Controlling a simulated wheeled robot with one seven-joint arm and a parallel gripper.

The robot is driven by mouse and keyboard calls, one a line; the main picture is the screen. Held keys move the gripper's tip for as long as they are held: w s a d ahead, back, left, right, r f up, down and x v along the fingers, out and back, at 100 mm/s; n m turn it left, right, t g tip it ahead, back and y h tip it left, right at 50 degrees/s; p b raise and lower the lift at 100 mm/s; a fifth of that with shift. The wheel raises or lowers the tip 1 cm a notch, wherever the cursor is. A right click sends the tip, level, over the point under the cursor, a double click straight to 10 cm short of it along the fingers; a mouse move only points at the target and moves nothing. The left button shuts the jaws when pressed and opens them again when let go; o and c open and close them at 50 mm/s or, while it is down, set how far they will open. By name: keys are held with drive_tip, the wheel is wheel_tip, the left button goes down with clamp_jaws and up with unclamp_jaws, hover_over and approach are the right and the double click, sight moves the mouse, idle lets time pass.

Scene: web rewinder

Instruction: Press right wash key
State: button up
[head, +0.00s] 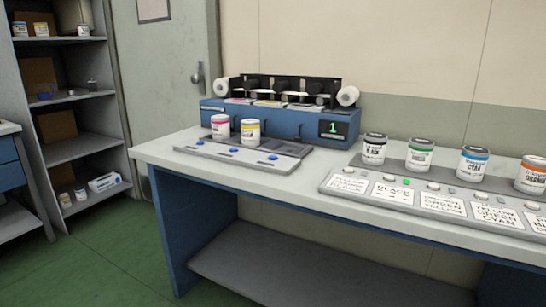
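A low grey panel (240,163) lies on the bench in front of the blue machine (290,123). It carries three blue round buttons: a left one (194,142), a middle one (233,149) and a right one (273,157). No readable label marks any of them as the wash key. A pink-labelled can (220,127) and a yellow-labelled can (250,132) stand behind the left and middle buttons; no can stands behind the right one. The machine's display (333,129) shows a green 1. My gripper is not in view.
A second grey panel (330,187) at right holds pale buttons, paper labels and a green light (407,182). Black, green, cyan and orange cans stand behind it. Bare bench (315,165) lies between the panels. Shelves (85,145) stand left; green floor (110,255) is clear.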

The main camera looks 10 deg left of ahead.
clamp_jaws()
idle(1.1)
